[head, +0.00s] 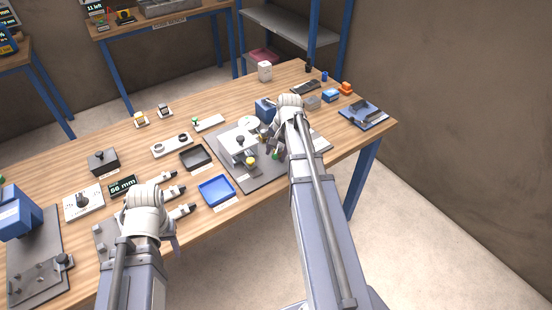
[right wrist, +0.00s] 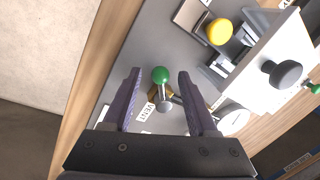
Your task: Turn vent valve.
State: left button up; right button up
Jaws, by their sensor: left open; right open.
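The vent valve (right wrist: 163,104) has a green ball (right wrist: 160,75) on a short metal lever above a brass body, beside a white VENT label (right wrist: 147,112). In the right wrist view my right gripper (right wrist: 158,73) is open, with a finger on each side of the green ball and a visible gap on both sides. In the head view my right gripper (head: 275,146) is over the grey machine plate and partly hides the valve, whose green ball (head: 275,154) shows below it. My left gripper (head: 148,228) is over the table's front left; its fingers are mostly hidden by the arm.
A white machine housing (head: 238,142) with a black knob stands left of the valve. A yellow knob (right wrist: 219,31) and a round gauge (right wrist: 232,120) are close by. A blue tray (head: 216,190) lies left of the plate. The table's front edge is near.

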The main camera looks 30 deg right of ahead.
grip_shut()
dwell(0.5)
